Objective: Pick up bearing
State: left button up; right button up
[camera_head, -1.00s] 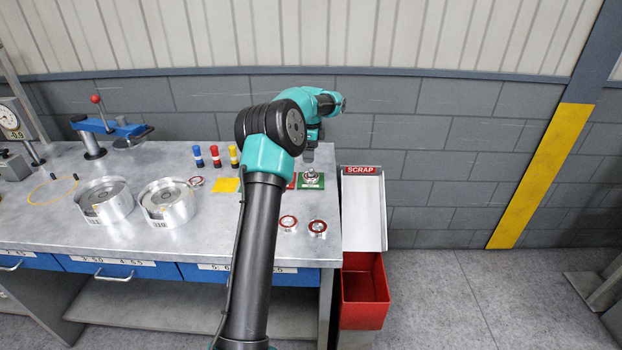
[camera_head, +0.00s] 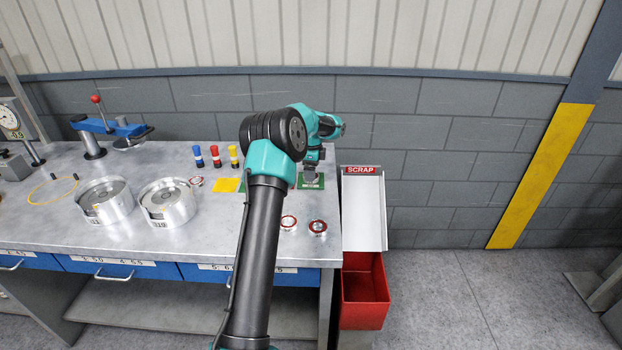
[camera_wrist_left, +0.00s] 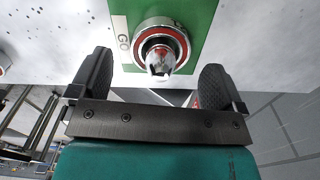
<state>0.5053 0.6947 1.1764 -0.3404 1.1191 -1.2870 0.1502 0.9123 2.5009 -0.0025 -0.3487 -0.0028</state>
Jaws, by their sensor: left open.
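A bearing (camera_wrist_left: 148,37) with a red seal ring lies on a green pad (camera_wrist_left: 201,14) marked "GO". A shiny metal plug (camera_wrist_left: 160,62) stands in its middle. My left gripper (camera_wrist_left: 156,70) is open, with one finger on each side of the plug's line and no visible contact. In the head view my left gripper (camera_head: 310,170) is over the green pad (camera_head: 318,185) and hides the bearing there. Two more red-ringed bearings, one (camera_head: 288,223) and another (camera_head: 318,227), lie near the bench's front edge. Another bearing (camera_head: 196,181) lies beside the right metal housing. My right gripper is not in view.
Two round metal housings, left (camera_head: 104,201) and right (camera_head: 168,203), stand on the bench (camera_head: 225,215). Red, blue and yellow plugs (camera_head: 215,157) stand behind a yellow pad (camera_head: 226,185). A scrap chute (camera_head: 363,215) with a red bin (camera_head: 365,300) adjoins the bench's right end.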

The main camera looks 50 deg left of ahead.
pick_arm(q)
jog(key=shift+f, duration=1.25)
jog(key=shift+c, duration=0.4)
jog(key=c, duration=1.1)
jog(key=shift+r, duration=0.1)
notch_tip(320, 180, up, 10)
jog(key=shift+f, duration=0.1)
jog(key=s+a, duration=0.5)
jog(key=s+a+r, duration=0.1)
jog(key=s+a, duration=0.1)
jog(key=s, duration=0.1)
jog(key=shift+a, duration=0.35)
